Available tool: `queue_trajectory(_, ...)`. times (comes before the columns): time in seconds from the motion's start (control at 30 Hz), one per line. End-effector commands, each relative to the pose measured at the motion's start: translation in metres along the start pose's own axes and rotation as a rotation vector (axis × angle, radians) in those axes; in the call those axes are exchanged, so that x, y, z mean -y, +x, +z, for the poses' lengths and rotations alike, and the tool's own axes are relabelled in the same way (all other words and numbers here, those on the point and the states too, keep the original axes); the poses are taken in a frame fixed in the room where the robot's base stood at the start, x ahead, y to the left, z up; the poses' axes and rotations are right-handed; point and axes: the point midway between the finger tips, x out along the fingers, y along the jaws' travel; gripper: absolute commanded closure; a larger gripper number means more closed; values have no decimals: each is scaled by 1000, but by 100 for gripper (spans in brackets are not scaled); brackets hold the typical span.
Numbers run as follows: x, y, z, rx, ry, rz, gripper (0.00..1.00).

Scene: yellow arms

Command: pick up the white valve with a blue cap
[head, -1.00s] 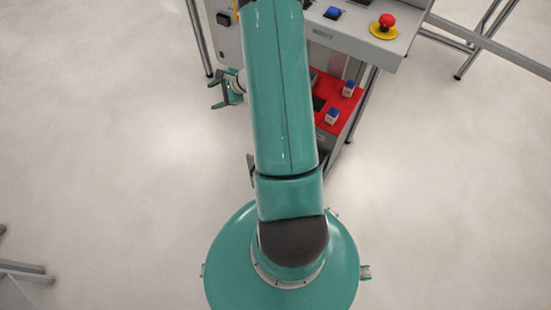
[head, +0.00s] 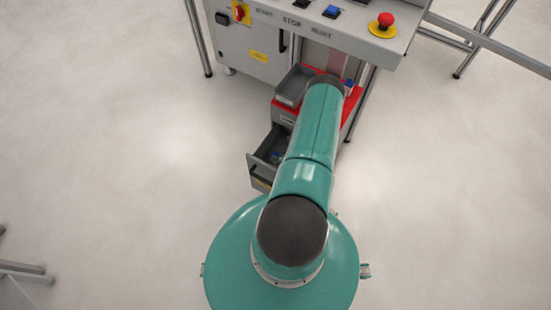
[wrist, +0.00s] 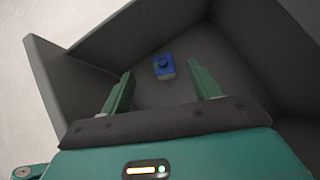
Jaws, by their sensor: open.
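The valve (wrist: 164,67) with a blue cap and a pale body lies on the floor of a dark grey drawer (wrist: 235,40) in the wrist view. My gripper (wrist: 160,74) is open. Its two green fingers reach into the drawer, one on each side of the valve in the picture, with gaps on both sides. Nothing is held. In the head view my arm hides most of my gripper. An open dark drawer (head: 257,166) shows beside my arm there, with a small blue-green patch inside that I cannot identify.
Drawer walls surround the fingers. The grey cabinet (head: 250,55) stands behind, with a red stop button (head: 386,20) on its panel. A red surface (head: 354,100) carries a partly hidden blue-capped item (head: 349,85). A grey bin (head: 294,86) is beside it. Open floor lies left.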

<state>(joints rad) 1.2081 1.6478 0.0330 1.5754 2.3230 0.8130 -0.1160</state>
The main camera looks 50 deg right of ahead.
Motion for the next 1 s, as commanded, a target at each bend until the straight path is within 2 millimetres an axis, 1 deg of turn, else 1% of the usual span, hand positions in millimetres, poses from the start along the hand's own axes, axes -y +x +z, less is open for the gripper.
queue_trajectory(0.03,-1,7,-8,-1,1,1,38)
queue_trajectory(0.33,-1,42,-43,0,-2,2,38)
queue_trajectory(0.4,-1,53,-41,2,-3,2,38)
queue_trajectory(0.5,-1,62,-40,1,-2,1,38)
queue_trajectory(0.67,-1,71,-40,2,-3,2,38)
queue_trajectory(0.9,-1,100,-40,2,-5,2,38)
queue_trajectory(1.0,-1,110,-40,2,-4,2,38)
